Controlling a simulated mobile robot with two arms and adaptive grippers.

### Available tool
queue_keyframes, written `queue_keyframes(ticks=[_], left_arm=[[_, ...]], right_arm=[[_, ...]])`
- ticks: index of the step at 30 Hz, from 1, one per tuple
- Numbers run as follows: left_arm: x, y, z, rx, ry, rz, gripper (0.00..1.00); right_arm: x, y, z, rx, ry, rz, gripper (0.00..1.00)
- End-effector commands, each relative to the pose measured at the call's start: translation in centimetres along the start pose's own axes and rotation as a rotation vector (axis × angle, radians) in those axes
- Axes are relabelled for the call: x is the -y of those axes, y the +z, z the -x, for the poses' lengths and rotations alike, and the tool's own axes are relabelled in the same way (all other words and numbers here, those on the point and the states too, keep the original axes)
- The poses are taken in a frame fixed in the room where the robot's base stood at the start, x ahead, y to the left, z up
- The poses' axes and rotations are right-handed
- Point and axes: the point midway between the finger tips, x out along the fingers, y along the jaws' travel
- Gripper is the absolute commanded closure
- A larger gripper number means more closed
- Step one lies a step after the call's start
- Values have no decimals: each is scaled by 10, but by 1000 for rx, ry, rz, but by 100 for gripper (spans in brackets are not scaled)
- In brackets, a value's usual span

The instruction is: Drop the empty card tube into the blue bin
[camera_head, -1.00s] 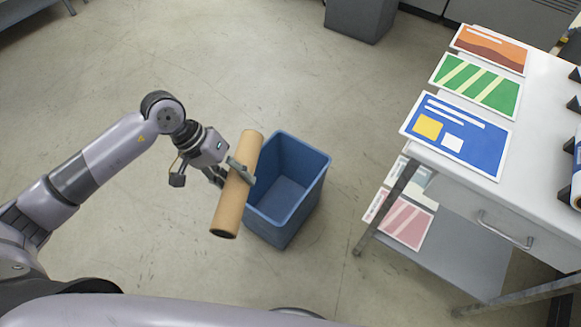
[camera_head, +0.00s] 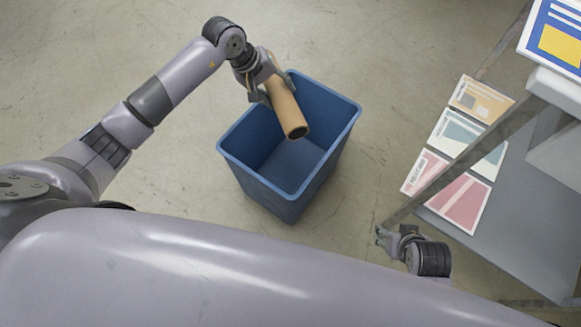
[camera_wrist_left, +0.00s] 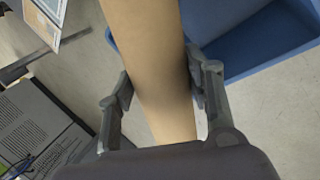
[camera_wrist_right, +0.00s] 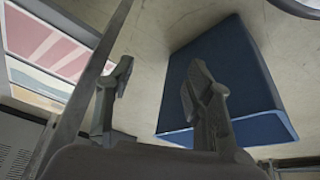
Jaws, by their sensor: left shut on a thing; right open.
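The card tube (camera_head: 287,108) is brown and hollow, with its dark open end facing the head camera. My left gripper (camera_head: 268,92) is shut on it. The tube is held tilted over the far left part of the blue bin (camera_head: 232,160). In the left wrist view the tube (camera_wrist_left: 150,60) runs between the two fingers, and the bin (camera_wrist_left: 240,68) lies behind it. My right gripper (camera_head: 385,237) is open and empty, low to the right of the bin. In the right wrist view the bin (camera_wrist_right: 225,75) stands beyond its fingers (camera_wrist_right: 155,90).
A grey table with a lower shelf (camera_head: 545,190) stands at the right. Its slanted leg (camera_head: 470,155) is close to my right gripper. Printed sheets (camera_head: 465,135) lie on the shelf. The floor left of the bin is clear.

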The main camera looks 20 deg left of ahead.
Motion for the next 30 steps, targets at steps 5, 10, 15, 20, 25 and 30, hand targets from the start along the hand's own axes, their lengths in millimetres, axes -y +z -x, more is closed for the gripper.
queue_keyframes(ticks=[5,10,15,20,25,30], left_arm=[[14,-13,-62,-40,7,88,69],[17,-20,-82,-63,8,137,69],[17,-22,-87,-69,8,151,69],[19,-21,-92,-68,8,152,69],[24,-21,-100,-68,8,151,69],[27,-21,-108,-68,8,150,69]], right_arm=[[-1,-5,15,-57,5,-3,52],[-2,-8,36,-83,7,-4,52],[-2,-13,44,-106,7,-3,52],[0,-28,44,-174,4,-1,52],[4,-52,44,-287,-3,3,52],[7,-78,47,-407,-9,6,52]])
